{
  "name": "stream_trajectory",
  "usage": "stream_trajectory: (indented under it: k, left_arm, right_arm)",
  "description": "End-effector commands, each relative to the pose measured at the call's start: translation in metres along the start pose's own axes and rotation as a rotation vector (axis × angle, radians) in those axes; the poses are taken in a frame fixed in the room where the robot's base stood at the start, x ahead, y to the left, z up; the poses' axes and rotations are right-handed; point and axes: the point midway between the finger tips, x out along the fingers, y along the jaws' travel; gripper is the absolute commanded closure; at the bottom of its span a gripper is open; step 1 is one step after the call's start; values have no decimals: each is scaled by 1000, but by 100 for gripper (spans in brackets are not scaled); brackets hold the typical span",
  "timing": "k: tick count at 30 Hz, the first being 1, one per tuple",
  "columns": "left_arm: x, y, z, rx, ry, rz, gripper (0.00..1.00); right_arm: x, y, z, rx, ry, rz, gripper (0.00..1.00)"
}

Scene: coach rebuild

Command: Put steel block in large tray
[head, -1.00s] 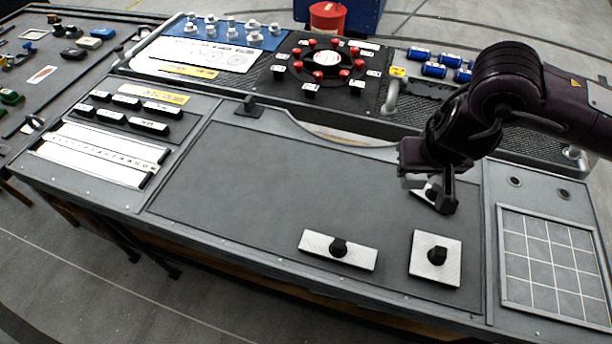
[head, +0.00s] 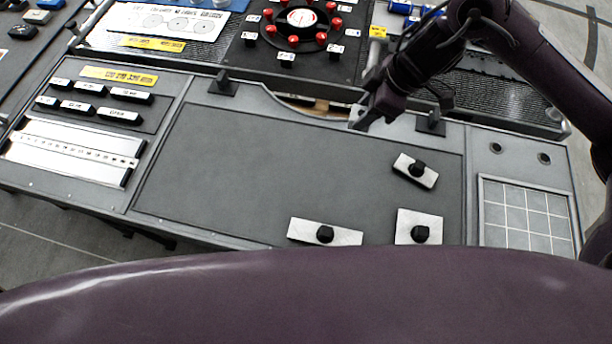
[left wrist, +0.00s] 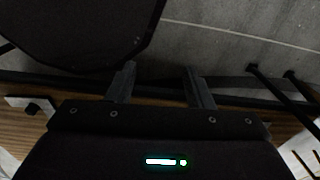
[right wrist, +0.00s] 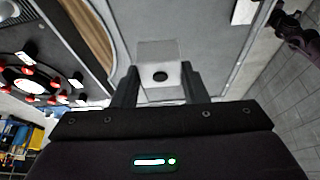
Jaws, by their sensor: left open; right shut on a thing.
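My right gripper (head: 361,124) is shut on a grey steel block (right wrist: 158,62) with a dark round spot on its face. The block sits between the fingers in the right wrist view; in the head view only a small light part shows beside the gripper. The gripper hangs above the far edge of the dark work mat (head: 260,165), near its curved cut-out. A wide dark-mesh tray (head: 500,98) with a light handle lies behind the mat; I cannot tell whether it is the large tray. My left gripper (left wrist: 160,88) is open and empty, seen only in the left wrist view.
Knobbed light plates stand on the mat: an upper one (head: 430,179), a long one (head: 297,230) and a square one (head: 405,218). A gridded panel (head: 530,215) lies right. A black ring with red knobs (head: 303,18) stands behind. The mat's left half is clear.

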Motion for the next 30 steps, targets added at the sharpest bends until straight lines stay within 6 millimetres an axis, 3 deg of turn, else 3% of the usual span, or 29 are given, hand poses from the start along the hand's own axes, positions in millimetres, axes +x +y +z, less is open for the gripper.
stream_trajectory:
  k: [5, 14, 21, 30]
  left_arm:
    - [2, 0, 5, 0, -7, 0, 53]
    - [15, -2, -13, 0, 19, -3, 53]
    - [6, -4, -13, 0, 19, -4, 53]
    - [3, -3, -8, 0, 12, -4, 53]
  right_arm:
    - [17, -1, 6, -36, 2, -19, 99]
    - [85, -2, 35, -31, 0, -20, 99]
    - [130, 0, 53, -35, -1, -14, 99]
    - [158, 0, 65, -35, -1, -14, 99]
